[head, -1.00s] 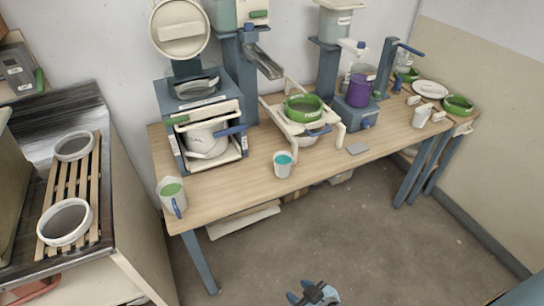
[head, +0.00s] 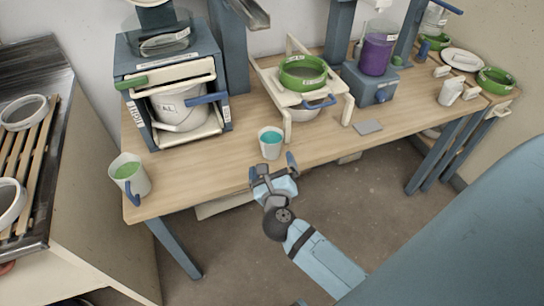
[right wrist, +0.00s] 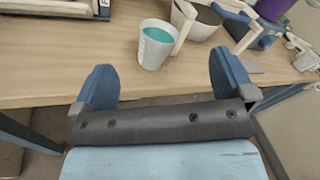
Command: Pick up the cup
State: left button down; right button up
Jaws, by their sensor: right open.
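A small white cup (head: 271,144) with teal liquid stands upright near the front edge of the wooden table (head: 205,185). It also shows in the right wrist view (right wrist: 155,46), ahead of and between the fingers. My right gripper (head: 272,168) is open and empty, just in front of the table edge and close to the cup. In the right wrist view its two blue fingers (right wrist: 163,85) are spread wide, and the cup is beyond them, not between the tips. My left gripper is not in view.
A white jug with green liquid (head: 129,176) stands at the table's front left corner. Behind the cup is a white stand (head: 346,108) with a green-rimmed sieve (head: 303,74). A flat grey piece (head: 368,127) lies to the right.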

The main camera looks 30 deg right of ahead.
aim_at(271, 151)
jog(key=w+d+f+m+g, duration=0.1)
jog(key=w+f+m, duration=0.1)
jog(key=w+d+f+m+g+b, duration=0.1)
jog(key=w+d+f+m, duration=0.1)
jog(key=w+f, duration=0.1)
jog(key=w+d+f+m+g, duration=0.1)
jog(key=w+d+f+m, duration=0.1)
jog(key=f, duration=0.1)
jog(key=shift+w+d+m+g, duration=0.1)
jog(key=shift+w+m+g, duration=0.3)
jog(key=x, duration=0.5)
jog(key=shift+w, duration=0.4)
jog(key=shift+c, duration=0.2)
jog(key=shift+r, duration=0.1)
jog(key=c, duration=1.1)
jog(key=shift+r, duration=0.2)
